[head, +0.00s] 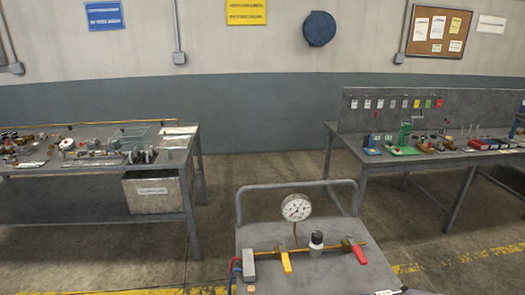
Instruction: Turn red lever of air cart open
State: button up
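The air cart (325,278) stands in front of me at the bottom middle of the head view. A thin brass pipe runs left to right across its grey top. The red lever (357,252) is near the pipe's right end and lies crosswise to the pipe, pointing toward me and slightly right. A yellow lever (286,263) further left also lies crosswise to the pipe. A round white gauge (296,207) stands behind the pipe; its reading is too small to tell.
A rail (239,205) rises behind the cart top. Cluttered workbenches (196,160) (340,133) stand left and right, with clear floor between.

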aim_at(360, 258)
jog(key=i+l, duration=0.15)
jog(key=l, duration=0.3)
jog(key=i+l, duration=0.1)
jog(key=l, duration=0.35)
jog(key=i+l, duration=0.15)
jog(key=l, duration=0.25)
jog(key=u, duration=0.05)
